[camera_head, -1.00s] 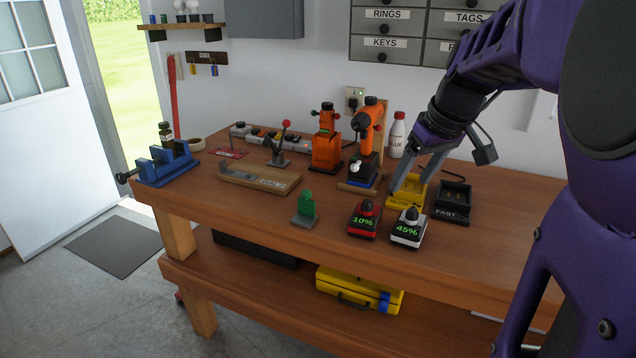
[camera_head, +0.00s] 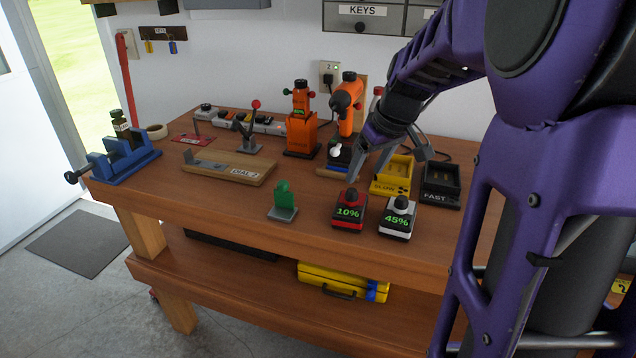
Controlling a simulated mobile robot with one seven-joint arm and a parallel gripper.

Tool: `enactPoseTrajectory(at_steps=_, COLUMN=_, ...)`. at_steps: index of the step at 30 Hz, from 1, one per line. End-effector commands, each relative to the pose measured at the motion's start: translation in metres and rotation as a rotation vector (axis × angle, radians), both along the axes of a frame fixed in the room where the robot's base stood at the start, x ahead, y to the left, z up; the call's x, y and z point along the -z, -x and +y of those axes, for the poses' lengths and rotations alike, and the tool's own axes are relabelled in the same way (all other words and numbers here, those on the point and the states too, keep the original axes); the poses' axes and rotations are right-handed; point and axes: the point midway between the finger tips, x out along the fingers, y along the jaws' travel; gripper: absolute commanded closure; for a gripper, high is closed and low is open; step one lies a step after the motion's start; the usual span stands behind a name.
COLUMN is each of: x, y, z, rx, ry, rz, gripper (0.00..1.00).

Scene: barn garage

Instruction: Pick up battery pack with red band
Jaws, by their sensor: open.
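The battery pack with red band (camera_head: 348,212) stands upright on the workbench near its front edge. It has a dark knob on top and a green "10%" display. A similar pack with a white band (camera_head: 397,218) and "45%" stands just right of it. My gripper (camera_head: 368,176) is open and empty. In the picture its fingers point down just above and behind the red-banded pack's knob, apparently apart from it. One finger is at the left, the other reaches right in front of the yellow charger.
A yellow "SLOW" charger (camera_head: 392,178) and a black "FAST" charger (camera_head: 440,186) stand behind the packs. An orange drill (camera_head: 348,105) is behind my gripper. A green piece on a grey base (camera_head: 283,201) stands left. Bare bench (camera_head: 235,212) lies further left.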

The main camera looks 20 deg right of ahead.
Motion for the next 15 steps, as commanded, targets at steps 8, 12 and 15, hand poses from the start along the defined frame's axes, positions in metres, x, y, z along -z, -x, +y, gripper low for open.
enactPoseTrajectory(at_steps=8, x=0.032, y=-0.013, z=0.004, rx=0.000, ry=0.000, rz=-0.001, gripper=0.26)
enactPoseTrajectory(at_steps=12, x=0.043, y=-0.017, z=0.006, rx=-0.001, ry=-0.001, rz=0.000, gripper=0.26)
enactPoseTrajectory(at_steps=15, x=0.058, y=-0.021, z=0.010, rx=0.000, ry=-0.003, rz=0.002, gripper=0.26)
